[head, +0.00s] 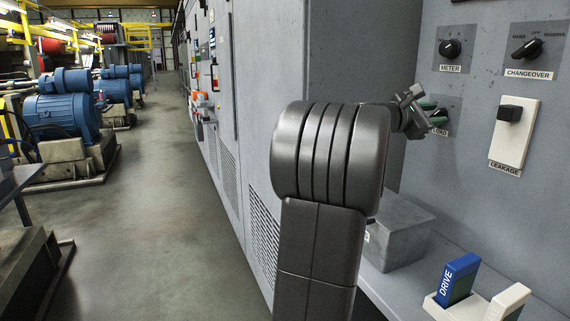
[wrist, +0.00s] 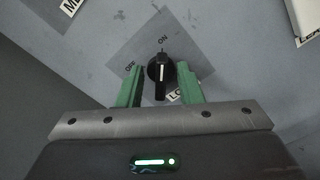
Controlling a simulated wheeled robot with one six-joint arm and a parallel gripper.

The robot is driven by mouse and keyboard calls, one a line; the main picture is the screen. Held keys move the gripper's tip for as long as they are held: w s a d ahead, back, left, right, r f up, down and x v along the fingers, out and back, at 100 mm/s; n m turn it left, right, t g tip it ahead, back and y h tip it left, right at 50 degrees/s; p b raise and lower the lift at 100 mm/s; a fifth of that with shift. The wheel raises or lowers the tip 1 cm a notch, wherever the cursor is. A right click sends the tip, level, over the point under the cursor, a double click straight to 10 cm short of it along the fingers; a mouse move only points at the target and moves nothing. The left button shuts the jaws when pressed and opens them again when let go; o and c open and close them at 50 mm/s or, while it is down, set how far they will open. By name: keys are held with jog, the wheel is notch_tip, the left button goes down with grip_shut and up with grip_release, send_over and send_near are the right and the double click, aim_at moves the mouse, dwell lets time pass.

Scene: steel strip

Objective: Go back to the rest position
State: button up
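My gripper (wrist: 160,88) is at the panel in front of a black rotary knob (wrist: 160,70), marked OFF and ON on a grey plate. Its green fingers are apart, one on each side of the knob. A gap shows between the knob and each finger in the wrist view. The knob's white line runs along its handle, and the handle end points down toward my gripper in that view. In the head view my gripper (head: 428,114) hides most of this knob and part of its LOAD label (head: 439,131).
The METER knob (head: 450,49) and CHANGEOVER knob (head: 527,48) sit above. The LEAKAGE switch (head: 514,132) is to the right. Below, a grey box (head: 399,236) and a blue DRIVE lever (head: 459,279) stand on the ledge. Open floor (head: 150,210) lies left, beside blue motors (head: 63,115).

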jog(key=n+p, duration=0.1)
jog(key=p, duration=0.1)
jog(key=n+p, duration=0.3)
jog(key=shift+w+r+n+p, duration=0.1)
jog(key=shift+r+n+p, duration=0.2)
jog(key=shift+p, duration=0.1)
jog(key=shift+f+n+p, duration=0.2)
jog(key=shift+n+p, duration=0.6)
jog(key=shift+p, duration=0.2)
jog(key=shift+f, duration=0.1)
